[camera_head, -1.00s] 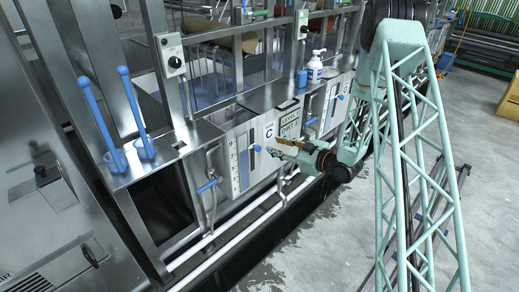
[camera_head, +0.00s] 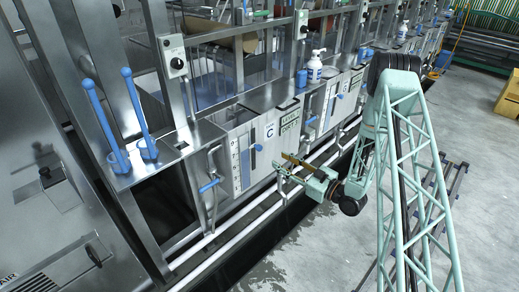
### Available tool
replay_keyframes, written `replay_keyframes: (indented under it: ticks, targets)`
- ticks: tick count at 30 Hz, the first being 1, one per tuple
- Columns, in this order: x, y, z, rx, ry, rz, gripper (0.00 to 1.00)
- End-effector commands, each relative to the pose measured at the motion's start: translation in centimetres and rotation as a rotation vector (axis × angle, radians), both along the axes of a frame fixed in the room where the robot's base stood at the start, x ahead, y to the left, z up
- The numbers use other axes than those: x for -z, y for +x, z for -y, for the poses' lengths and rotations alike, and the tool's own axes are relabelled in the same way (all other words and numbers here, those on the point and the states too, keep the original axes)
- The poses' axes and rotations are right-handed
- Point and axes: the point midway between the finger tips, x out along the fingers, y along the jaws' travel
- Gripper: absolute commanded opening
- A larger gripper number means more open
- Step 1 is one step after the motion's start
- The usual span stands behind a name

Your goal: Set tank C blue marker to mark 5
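Tank C's pale front panel (camera_head: 262,172) carries a "C" label (camera_head: 270,131) and a vertical scale strip (camera_head: 236,167) with dark and light bands. The blue marker (camera_head: 257,147) sits on the panel to the right of the strip, in its upper part. The mark numbers are too small to read. My gripper (camera_head: 279,161) is in front of the panel, to the right of and a little below the marker. Its two fingers are spread, point left toward the panel and hold nothing visible. The fingers look apart from the marker.
A blue-handled valve (camera_head: 209,186) and pipe stand left of the panel. White rails (camera_head: 240,211) run below it. A "LEVEL" sign (camera_head: 290,121) is above right, and a pump bottle (camera_head: 314,68) stands on the ledge. Two blue levers (camera_head: 136,115) are at left. Open floor lies at right.

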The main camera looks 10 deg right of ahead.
Motion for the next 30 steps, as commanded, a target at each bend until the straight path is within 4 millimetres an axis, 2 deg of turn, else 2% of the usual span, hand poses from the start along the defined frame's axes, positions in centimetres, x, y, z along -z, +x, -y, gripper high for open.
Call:
replay_keyframes:
  ticks: [16, 30]
  targets:
    - [0.0, 0.7, -0.6, -0.001, -0.001, 0.000, 0.31]
    - [0.0, 4.5, -3.3, -0.001, -0.001, 0.000, 0.31]
